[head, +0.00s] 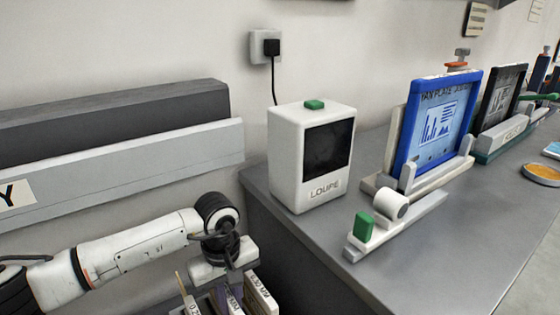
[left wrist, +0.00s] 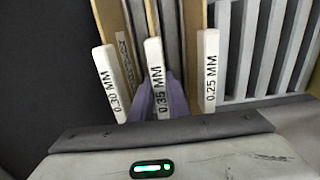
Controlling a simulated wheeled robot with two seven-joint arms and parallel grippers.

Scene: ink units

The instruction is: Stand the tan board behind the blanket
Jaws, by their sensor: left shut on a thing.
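My left gripper (head: 226,290) reaches down at the bottom of the head view. In the left wrist view its purple-grey fingers (left wrist: 172,98) close around the middle board (left wrist: 155,75), marked 0.35 MM, which has a white edge strip and a tan face. A board marked 0.30 MM (left wrist: 110,82) stands to its left and a tan board marked 0.25 MM (left wrist: 208,70) to its right. In the head view the 0.25 MM board (head: 262,294) shows beside the gripper. I cannot tell which thing is the blanket. My right gripper is not in view.
A grey slotted rack (left wrist: 262,50) stands right of the boards. On the grey counter (head: 400,270) are a white LOUPE box (head: 310,160), a blue-framed panel (head: 440,120) in a stand, and a white fixture with a green button (head: 364,224). The counter's front part is clear.

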